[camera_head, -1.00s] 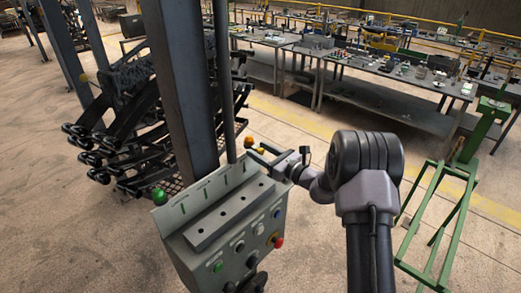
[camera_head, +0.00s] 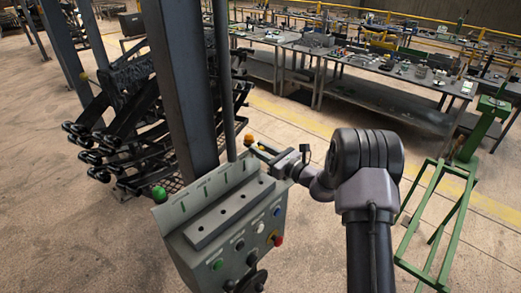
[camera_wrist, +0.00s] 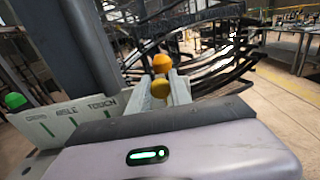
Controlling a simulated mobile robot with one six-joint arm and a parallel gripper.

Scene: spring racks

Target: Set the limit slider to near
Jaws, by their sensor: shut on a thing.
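A grey control box (camera_head: 222,232) carries upright ball knobs along its back edge. A green knob (camera_head: 160,193) is at its left end and an orange knob (camera_head: 248,140) near its right end. My gripper (camera_head: 264,152) is at the right end of this edge. In the wrist view, my gripper (camera_wrist: 161,92) is shut on a yellow knob (camera_wrist: 160,88), with one finger on each side. The orange knob (camera_wrist: 161,62) stands just beyond it. I cannot tell which knob is the limit slider. Labels including AISLE and TOUCH show on the panel; no "near" mark is readable.
A dark steel column (camera_head: 183,90) rises behind the box, with a rack of black springs (camera_head: 125,125) to its left. The box front has several coloured buttons, including a red one (camera_head: 278,240). A green frame (camera_head: 440,225) stands right.

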